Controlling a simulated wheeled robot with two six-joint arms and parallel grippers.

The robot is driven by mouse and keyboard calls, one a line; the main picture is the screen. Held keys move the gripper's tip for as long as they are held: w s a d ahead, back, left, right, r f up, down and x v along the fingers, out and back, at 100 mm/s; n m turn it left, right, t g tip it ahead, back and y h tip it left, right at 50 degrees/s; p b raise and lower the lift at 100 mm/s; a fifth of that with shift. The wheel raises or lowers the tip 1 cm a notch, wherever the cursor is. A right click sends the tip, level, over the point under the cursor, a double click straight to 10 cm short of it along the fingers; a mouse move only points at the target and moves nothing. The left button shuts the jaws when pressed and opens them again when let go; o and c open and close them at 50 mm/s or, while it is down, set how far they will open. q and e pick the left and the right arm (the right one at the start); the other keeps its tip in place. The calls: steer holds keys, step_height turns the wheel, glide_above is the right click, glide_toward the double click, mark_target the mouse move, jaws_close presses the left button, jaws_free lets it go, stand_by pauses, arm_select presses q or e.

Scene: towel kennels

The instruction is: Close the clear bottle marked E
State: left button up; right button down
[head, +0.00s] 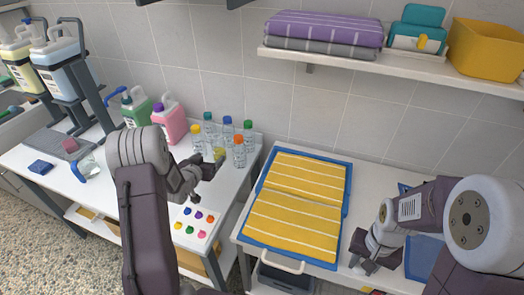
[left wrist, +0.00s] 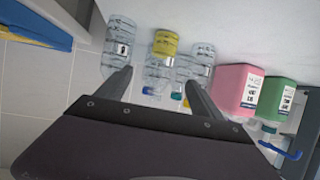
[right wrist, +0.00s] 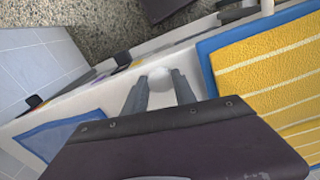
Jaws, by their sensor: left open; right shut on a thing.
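Several clear bottles stand in a group at the back right of the white counter in the head view, among them an orange-capped one (head: 239,153) and a blue-capped one (head: 228,133). The letter E is not legible on any of them. In the left wrist view a clear bottle with a small dark mark (left wrist: 121,50) stands by one fingertip. A yellow thing (left wrist: 165,43) shows between the fingers, apart from them. My left gripper (head: 208,170) is open in front of the bottles. My right gripper (right wrist: 159,85) is shut on a small whitish thing (right wrist: 157,77), at the right-hand table.
A card with several coloured caps (head: 195,222) lies in front of the bottles. A blue-edged tray (head: 343,195) with folded yellow striped towels lies between my grippers. A pink jug (head: 169,122) stands left of the bottles. A shelf (head: 350,65) hangs above.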

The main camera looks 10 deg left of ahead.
mark_target(216, 152)
steer(key=shift+s+d+f, duration=0.1)
steer(key=shift+s+d, duration=0.05)
steer(key=shift+s, duration=0.05)
arm_select(q)
steer(key=shift+a+f, duration=0.3)
arm_select(e)
steer(key=shift+r+p, duration=0.3)
step_height(216, 152, up, 3)
steer(key=p, duration=0.3)
steer(key=shift+r, duration=0.1)
arm_select(q)
steer(key=x, duration=0.6)
steer(key=shift+w+f+b, duration=0.15)
steer(key=shift+w+b, duration=0.05)
steer(key=shift+b, duration=0.1)
arm_select(e)
steer(key=shift+w+f, duration=0.1)
steer(key=shift+f, duration=0.35)
arm_select(q)
steer(key=shift+w, duration=0.15)
